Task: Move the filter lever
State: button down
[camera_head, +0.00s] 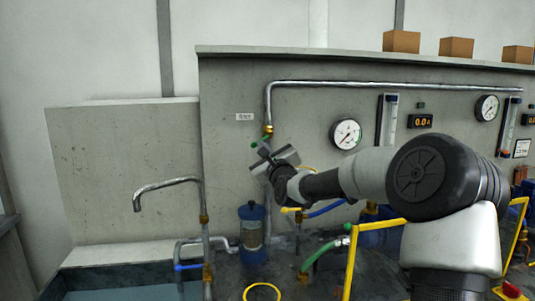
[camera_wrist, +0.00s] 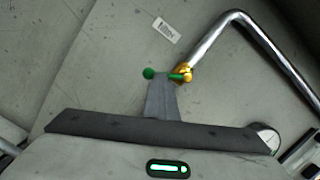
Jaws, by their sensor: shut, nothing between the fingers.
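A small green lever with a ball end (camera_wrist: 149,73) sits on a brass valve (camera_wrist: 186,72) at the foot of a bent steel pipe; I take it for the filter lever. In the head view the green ball (camera_head: 254,144) shows left of the brass fitting (camera_head: 268,129), above the blue-capped filter (camera_head: 251,226). My gripper (camera_wrist: 164,78) is shut and empty. In the wrist view its fingertips overlap the lever between ball and valve, hiding part of it; I cannot tell whether they touch. In the head view my gripper (camera_head: 265,154) is just below the lever.
A white label (camera_head: 244,117) is on the grey panel by the valve. A round gauge (camera_head: 345,134) and a flow tube (camera_head: 387,119) are to the right. A curved spout (camera_head: 167,187) stands at left. Yellow rails (camera_head: 351,262) and hoses are below my arm.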

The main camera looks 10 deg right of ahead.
jog(key=shift+a+r, duration=0.2)
jog(key=shift+a, duration=0.4)
dwell(1.2)
